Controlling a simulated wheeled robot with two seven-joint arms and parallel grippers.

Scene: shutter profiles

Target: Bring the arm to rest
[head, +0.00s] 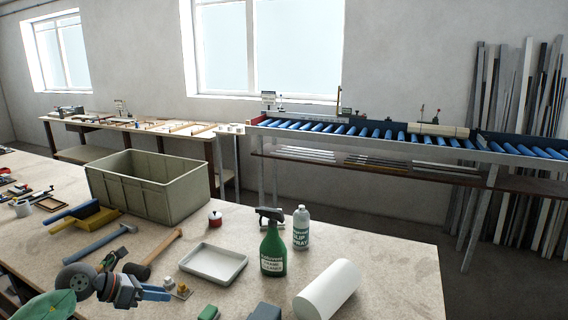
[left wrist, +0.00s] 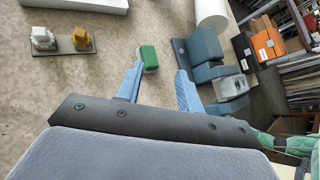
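My left gripper (head: 160,292) is low over the front of the workbench (head: 385,262) in the head view. In the left wrist view its two blue fingers (left wrist: 160,72) stand apart with nothing between them. A green block (left wrist: 148,57) lies on the bench beyond the fingertips and looks apart from them. My right gripper is in neither view.
Near the left gripper are a small plate with white and yellow pieces (left wrist: 62,42), a mallet (head: 150,258), a white tray (head: 213,262) and a blue-grey vise (left wrist: 208,62). Farther off stand a crate (head: 110,190), a green spray bottle (head: 273,250) and a white roll (head: 327,290).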

